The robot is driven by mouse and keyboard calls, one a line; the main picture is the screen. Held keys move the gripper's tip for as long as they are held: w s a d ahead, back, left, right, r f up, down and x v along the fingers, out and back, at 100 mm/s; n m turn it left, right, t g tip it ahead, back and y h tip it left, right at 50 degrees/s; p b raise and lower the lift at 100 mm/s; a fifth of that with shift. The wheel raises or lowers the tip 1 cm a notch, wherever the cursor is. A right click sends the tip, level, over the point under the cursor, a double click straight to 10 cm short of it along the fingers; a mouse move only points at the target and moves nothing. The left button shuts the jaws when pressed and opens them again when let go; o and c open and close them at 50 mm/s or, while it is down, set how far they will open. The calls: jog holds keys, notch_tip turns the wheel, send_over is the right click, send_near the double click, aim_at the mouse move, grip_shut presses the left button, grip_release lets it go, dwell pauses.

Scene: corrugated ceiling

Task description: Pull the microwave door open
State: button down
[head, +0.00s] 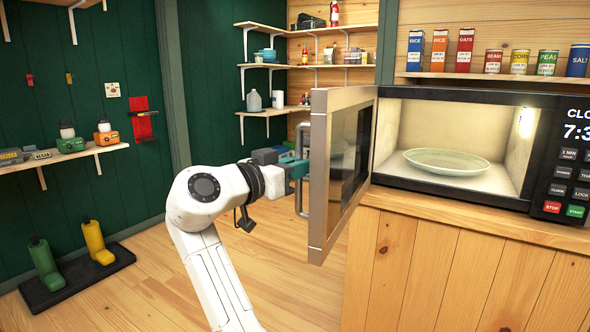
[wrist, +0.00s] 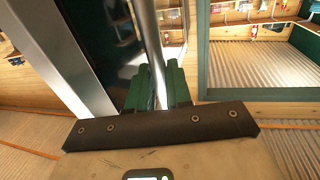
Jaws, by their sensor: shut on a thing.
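The microwave (head: 455,150) sits on a wooden counter, with its lit cavity exposed and a pale green plate (head: 446,161) inside. Its door (head: 318,185) stands wide open, swung out toward me on its left side. My gripper (head: 300,168) is at the left of the door, shut on the door's metal handle (head: 301,200). In the wrist view the handle (wrist: 150,45) runs up from between the green fingers (wrist: 158,88). The door's metal edge (wrist: 68,45) lies to the left of the handle there. Part of the handle is hidden by my fingers.
The wooden counter (head: 470,265) stands below the microwave. A shelf above it (head: 490,76) holds boxes and cans. Corner shelves (head: 340,66) stand behind the door. A black stand with green and yellow items (head: 75,268) is on the floor at left.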

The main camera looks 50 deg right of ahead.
jog(key=shift+w+d, duration=0.15)
jog(key=shift+d, duration=0.25)
jog(key=c, duration=1.4)
grip_release()
jog(key=shift+c, duration=0.2)
jog(key=shift+o, duration=0.6)
jog(key=shift+d, duration=0.35)
jog(key=shift+o, duration=0.8)
jog(key=w+a, duration=0.1)
jog(key=a, duration=1)
jog(key=shift+w, duration=0.2)
